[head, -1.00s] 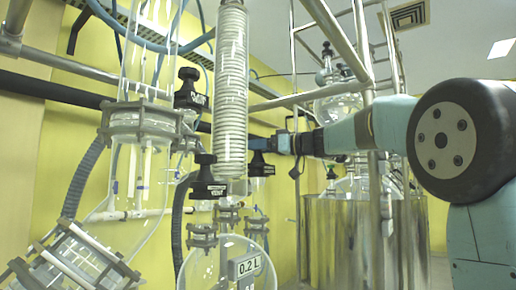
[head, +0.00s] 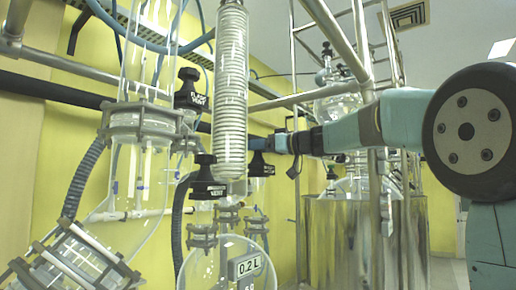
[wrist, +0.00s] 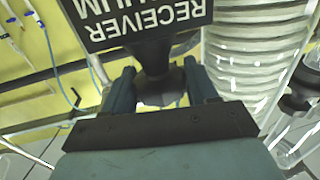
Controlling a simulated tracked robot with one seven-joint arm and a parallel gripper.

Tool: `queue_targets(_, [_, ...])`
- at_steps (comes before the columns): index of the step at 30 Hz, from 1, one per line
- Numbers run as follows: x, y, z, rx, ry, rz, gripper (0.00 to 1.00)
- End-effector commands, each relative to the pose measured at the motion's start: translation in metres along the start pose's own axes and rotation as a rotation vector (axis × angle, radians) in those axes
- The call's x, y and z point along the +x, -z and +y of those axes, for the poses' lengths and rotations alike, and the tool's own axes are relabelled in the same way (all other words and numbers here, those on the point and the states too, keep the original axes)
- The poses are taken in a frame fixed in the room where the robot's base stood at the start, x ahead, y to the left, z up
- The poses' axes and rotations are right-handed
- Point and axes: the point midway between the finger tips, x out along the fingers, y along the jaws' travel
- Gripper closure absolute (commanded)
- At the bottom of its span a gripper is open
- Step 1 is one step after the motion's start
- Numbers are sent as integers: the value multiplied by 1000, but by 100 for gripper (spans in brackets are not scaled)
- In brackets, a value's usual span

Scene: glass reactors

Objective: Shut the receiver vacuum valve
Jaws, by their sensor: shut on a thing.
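The receiver vacuum valve has a black handle and a black label plate (wrist: 140,18) reading "RECEIVER VACUUM", upside down in the wrist view. In the head view the valve (head: 260,168) is small and dark, just right of the coiled condenser. My gripper (wrist: 160,78) has its two blue fingers on either side of the valve's dark handle, shut on it. In the head view my gripper (head: 277,145) reaches the valve from the right. The exact contact is partly hidden by the handle and fingers.
The glass coil condenser (head: 232,90) stands close beside the valve. A vent valve (head: 207,178) and another black valve (head: 190,90) are to its left. Metal frame poles (head: 365,100) stand near my arm. A shiny steel vessel (head: 330,235) is below it.

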Motion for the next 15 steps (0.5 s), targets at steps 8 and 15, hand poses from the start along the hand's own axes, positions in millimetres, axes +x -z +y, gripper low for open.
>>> queue_targets(8, [0,0,-1,-1,-192,1,69])
queue_targets(15, [0,0,-2,0,-351,1,69])
